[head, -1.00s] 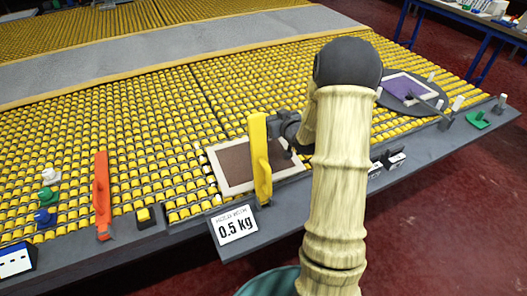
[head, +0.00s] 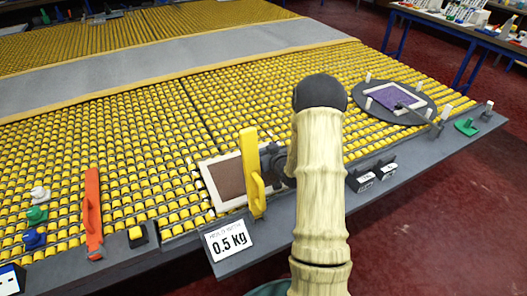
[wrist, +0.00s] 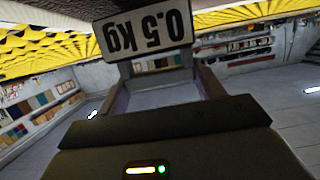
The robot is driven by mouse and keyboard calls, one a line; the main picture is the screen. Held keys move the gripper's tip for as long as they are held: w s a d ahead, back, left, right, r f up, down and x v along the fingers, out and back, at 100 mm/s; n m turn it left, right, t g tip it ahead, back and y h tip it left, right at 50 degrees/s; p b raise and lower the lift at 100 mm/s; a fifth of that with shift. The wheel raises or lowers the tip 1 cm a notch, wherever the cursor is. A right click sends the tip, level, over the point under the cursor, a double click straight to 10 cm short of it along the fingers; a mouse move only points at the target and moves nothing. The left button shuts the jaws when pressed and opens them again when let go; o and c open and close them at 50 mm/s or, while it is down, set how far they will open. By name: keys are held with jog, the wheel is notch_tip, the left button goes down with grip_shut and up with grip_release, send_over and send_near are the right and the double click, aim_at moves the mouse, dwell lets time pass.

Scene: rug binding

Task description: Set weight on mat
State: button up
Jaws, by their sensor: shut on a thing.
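The mat (head: 228,180), brown with a cream border, lies on the yellow rollers by the table's front edge. My gripper (head: 272,160) is over or beside its right side; my arm hides that part. In the wrist view my gripper (wrist: 165,72) is shut on the weight (wrist: 143,32), whose white label reads "0.5 kg" upside down. The weight is mostly hidden in the head view, and I cannot tell whether it touches the mat. A yellow upright piece with a handle (head: 252,172) stands just left of my gripper, in front of the mat.
A placard (head: 229,238) reading "0.5 kg" hangs on the front edge. Two dark labelled blocks (head: 372,176) sit on the ledge to the right. An orange upright piece (head: 92,215) stands left. A purple mat (head: 388,98) lies on a dark disc at far right.

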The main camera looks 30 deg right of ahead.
jog(key=shift+s+d+f, duration=0.1)
jog(key=shift+d+f, duration=0.2)
jog(key=shift+d, duration=0.05)
jog(key=shift+s+d+r, duration=0.1)
jog(key=shift+s, duration=0.05)
jog(key=shift+a, duration=0.4)
jog(key=shift+a+f, duration=0.15)
jog(key=shift+f, duration=0.05)
jog(key=o, duration=1.3)
jog(key=shift+o, duration=0.2)
jog(key=shift+d+r, duration=0.2)
jog(key=b+v, duration=0.1)
jog(key=v, duration=1.1)
